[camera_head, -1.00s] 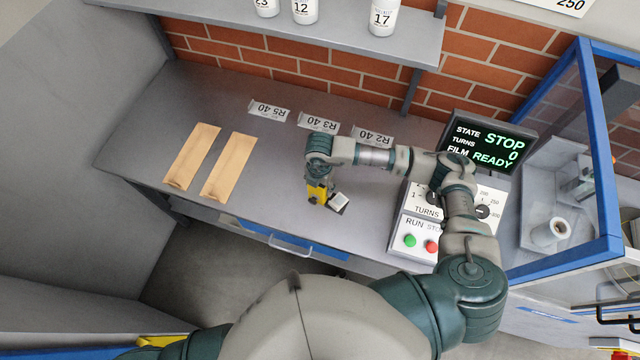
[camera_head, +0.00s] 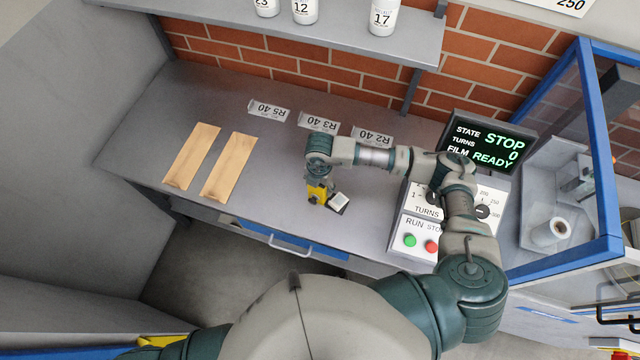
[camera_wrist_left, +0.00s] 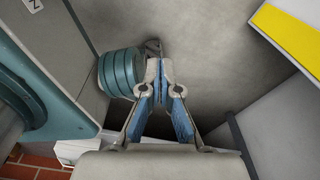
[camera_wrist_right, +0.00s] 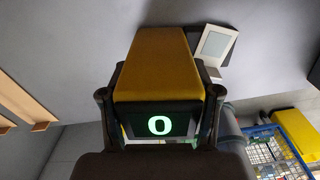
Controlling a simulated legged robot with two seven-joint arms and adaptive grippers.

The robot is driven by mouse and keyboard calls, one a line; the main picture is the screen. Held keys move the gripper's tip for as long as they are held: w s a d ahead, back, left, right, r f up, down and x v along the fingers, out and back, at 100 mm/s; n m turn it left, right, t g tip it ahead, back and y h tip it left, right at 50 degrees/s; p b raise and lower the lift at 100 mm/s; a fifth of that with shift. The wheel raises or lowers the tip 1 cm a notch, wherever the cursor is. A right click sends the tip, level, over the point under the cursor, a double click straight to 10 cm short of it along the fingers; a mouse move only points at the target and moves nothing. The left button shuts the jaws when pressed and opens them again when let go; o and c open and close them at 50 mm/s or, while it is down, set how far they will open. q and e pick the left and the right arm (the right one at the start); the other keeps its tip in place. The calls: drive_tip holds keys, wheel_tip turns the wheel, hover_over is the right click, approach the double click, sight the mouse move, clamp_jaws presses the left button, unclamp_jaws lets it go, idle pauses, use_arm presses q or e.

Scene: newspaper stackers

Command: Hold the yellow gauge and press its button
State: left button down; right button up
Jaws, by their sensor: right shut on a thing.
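The yellow gauge (camera_wrist_right: 158,68) is between the fingers of my right gripper (camera_wrist_right: 160,108), which is shut on it. Its dark display shows a bright "0" and faces the right wrist camera. In the head view the gauge (camera_head: 317,194) is a small yellow block under my right wrist, over the grey table near its front edge. I cannot make out its button. My left gripper (camera_wrist_left: 160,68) shows in the left wrist view with its blue-padded fingers together and nothing between them. It points at grey floor, away from the gauge.
A small white stand (camera_head: 338,201) is right beside the gauge. Two tan strips (camera_head: 229,167) lie to the left on the table (camera_head: 270,180). A control box (camera_head: 412,228) with green and red buttons and a screen (camera_head: 488,143) stand right. The table's middle is mostly clear.

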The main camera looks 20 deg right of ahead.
sight(313, 201)
use_arm(q)
drive_tip(key=shift+a, duration=0.1)
drive_tip(key=w+d+r+m+t+h, duration=0.1)
drive_tip(key=w+d+r+m+t, duration=0.25)
drive_tip(key=w+d+r, duration=0.4)
drive_tip(key=w+d+r+m+t, duration=0.2)
drive_tip(key=w+d+r+m, duration=0.45)
drive_tip(key=w, duration=0.65)
drive_tip(key=w+d+r+m+h, duration=0.1)
drive_tip(key=w+d+r+m, duration=0.1)
drive_tip(key=r, duration=0.8)
drive_tip(key=w+d+r+m+t, duration=0.1)
drive_tip(key=d+r, duration=0.4)
drive_tip(key=r, duration=0.5)
drive_tip(key=w+d+r+m+t+h, duration=0.1)
drive_tip(key=w+d+r+m, duration=0.2)
drive_tip(key=r, duration=0.7)
drive_tip(key=shift+w+d+r+m+h, duration=0.3)
drive_tip(key=shift+w+r+m, duration=0.1)
drive_tip(key=shift+m, duration=0.4)
drive_tip(key=shift+t, duration=0.25)
drive_tip(key=shift+w+d, duration=3.1)
